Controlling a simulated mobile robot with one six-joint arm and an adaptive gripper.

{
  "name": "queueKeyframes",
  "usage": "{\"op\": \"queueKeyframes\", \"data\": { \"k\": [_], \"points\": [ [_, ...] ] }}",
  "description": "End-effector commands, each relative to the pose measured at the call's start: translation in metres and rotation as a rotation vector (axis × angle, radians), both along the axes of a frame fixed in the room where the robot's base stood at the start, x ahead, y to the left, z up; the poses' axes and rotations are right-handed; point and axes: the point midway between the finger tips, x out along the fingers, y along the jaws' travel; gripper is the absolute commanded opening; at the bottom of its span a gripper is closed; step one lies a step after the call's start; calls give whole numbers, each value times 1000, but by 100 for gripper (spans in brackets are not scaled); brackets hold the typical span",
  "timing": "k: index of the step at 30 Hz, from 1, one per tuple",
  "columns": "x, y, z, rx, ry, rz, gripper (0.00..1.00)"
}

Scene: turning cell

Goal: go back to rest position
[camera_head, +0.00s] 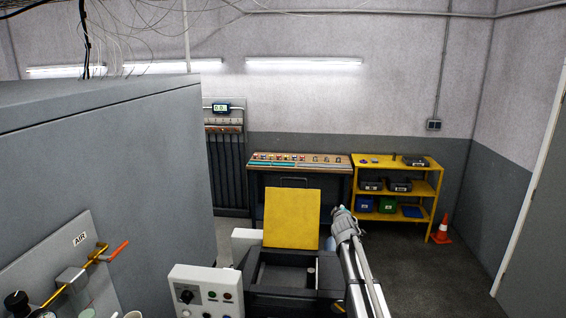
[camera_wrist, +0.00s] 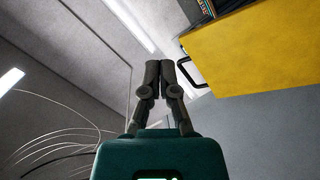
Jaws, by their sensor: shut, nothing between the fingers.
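My gripper (camera_wrist: 160,79) shows in the wrist view with its two dark fingers together and nothing between them. It points up toward the ceiling and wall, clear of any object. In the head view my arm rises at the lower right of centre, in front of the open black box with the raised yellow lid (camera_head: 291,218). The gripper's fingers cannot be made out in the head view. The yellow lid with its black handle also shows at the upper right of the wrist view (camera_wrist: 255,50).
A large grey cabinet (camera_head: 110,150) fills the left, with a red-handled air valve (camera_head: 117,250) on a panel. A control box (camera_head: 204,292) stands at the bottom. A workbench (camera_head: 300,160), a yellow shelf (camera_head: 436,185) and a cone (camera_head: 442,230) stand behind. Floor at right is clear.

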Motion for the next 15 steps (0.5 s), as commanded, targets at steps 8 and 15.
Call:
{"op": "queueKeyframes", "data": {
  "k": [8,15],
  "points": [
    [-96,-8,-56,260,270,-193,0],
    [-186,0,-101,466,518,-349,0]
  ]
}}
